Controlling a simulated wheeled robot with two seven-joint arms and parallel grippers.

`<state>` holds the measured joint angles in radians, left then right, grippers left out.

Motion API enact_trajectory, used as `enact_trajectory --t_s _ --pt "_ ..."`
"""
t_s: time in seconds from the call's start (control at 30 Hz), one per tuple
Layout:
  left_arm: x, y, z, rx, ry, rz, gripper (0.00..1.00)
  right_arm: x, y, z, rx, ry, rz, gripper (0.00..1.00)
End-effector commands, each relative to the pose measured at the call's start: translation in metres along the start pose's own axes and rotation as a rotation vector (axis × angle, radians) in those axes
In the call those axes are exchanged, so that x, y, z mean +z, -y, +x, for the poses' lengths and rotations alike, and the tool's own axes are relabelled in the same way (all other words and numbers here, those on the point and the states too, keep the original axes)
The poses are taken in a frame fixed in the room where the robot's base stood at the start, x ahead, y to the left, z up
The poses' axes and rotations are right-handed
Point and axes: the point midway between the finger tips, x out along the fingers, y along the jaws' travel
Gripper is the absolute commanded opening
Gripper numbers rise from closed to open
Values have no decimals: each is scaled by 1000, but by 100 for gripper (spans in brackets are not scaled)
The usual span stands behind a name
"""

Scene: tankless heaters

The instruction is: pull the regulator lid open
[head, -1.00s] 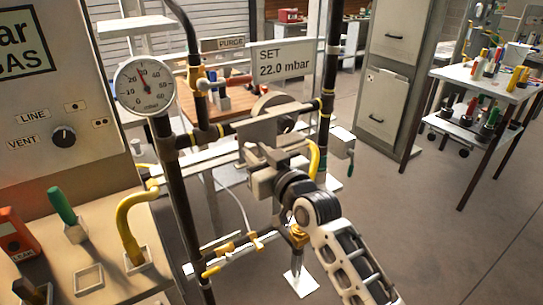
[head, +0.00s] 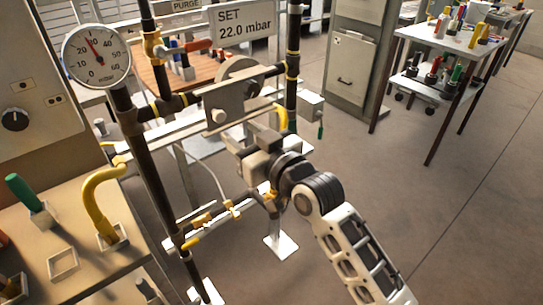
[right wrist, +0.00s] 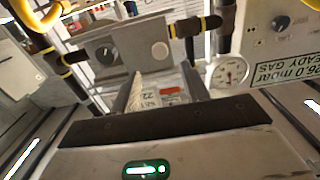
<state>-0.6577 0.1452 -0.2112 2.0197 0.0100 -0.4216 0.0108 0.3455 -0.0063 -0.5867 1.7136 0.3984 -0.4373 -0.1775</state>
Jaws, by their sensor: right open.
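The regulator (head: 240,70) is a round grey body on the dark horizontal pipe. A flat grey plate, which looks like its lid (head: 238,100), stands in front of it and carries a small pale knob (head: 219,115). The plate (right wrist: 132,48) and knob (right wrist: 160,50) also show in the right wrist view. My right gripper (head: 247,135) is open, just below and in front of the plate, with no visible contact. Its two fingers (right wrist: 163,88) show apart in the right wrist view. My left gripper is not in view.
A pressure gauge (head: 97,56) and dark vertical pipes flank the regulator. A sign (head: 243,21) reads SET 22.0 mbar.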

Motion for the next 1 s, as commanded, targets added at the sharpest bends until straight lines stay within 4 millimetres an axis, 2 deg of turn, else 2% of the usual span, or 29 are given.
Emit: enact_trajectory --t_s 0.03,0.2,0.4,0.6,1.0 --pt "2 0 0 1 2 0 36 2 0 -14 1 2 -2 46" --pt "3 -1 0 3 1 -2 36 2 -1 -53 2 3 -3 46" --pt "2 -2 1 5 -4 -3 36 2 -1 -83 1 3 -2 46" --pt "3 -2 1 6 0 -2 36 1 -1 -93 1 2 -1 46" --pt "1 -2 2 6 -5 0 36 0 -1 -93 1 2 -1 46"
